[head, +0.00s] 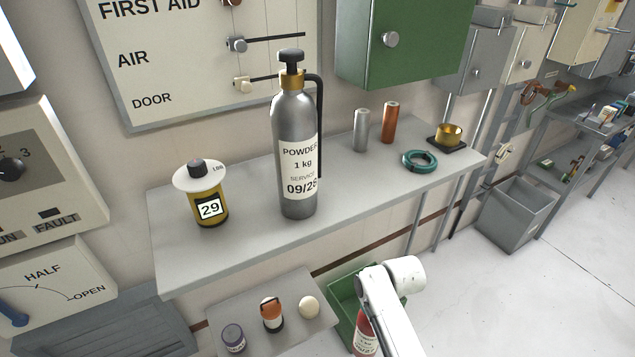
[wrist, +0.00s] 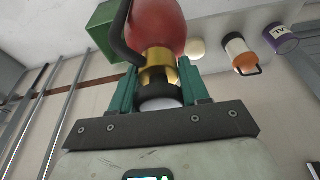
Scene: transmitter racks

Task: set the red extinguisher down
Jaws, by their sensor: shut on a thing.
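The red extinguisher (head: 364,338) shows at the bottom of the head view, with a pale label and mostly hidden behind my white arm. In the wrist view, its red body (wrist: 158,25), brass neck and black hose are close up. My gripper (wrist: 159,72) has its green fingers shut on the brass neck. The gripper itself is hidden in the head view. The extinguisher overlaps the green crate (head: 340,289) in the head view; I cannot tell whether its base touches anything.
The grey shelf (head: 243,238) above bears a silver extinguisher (head: 296,150) and a yellow canister (head: 207,205).

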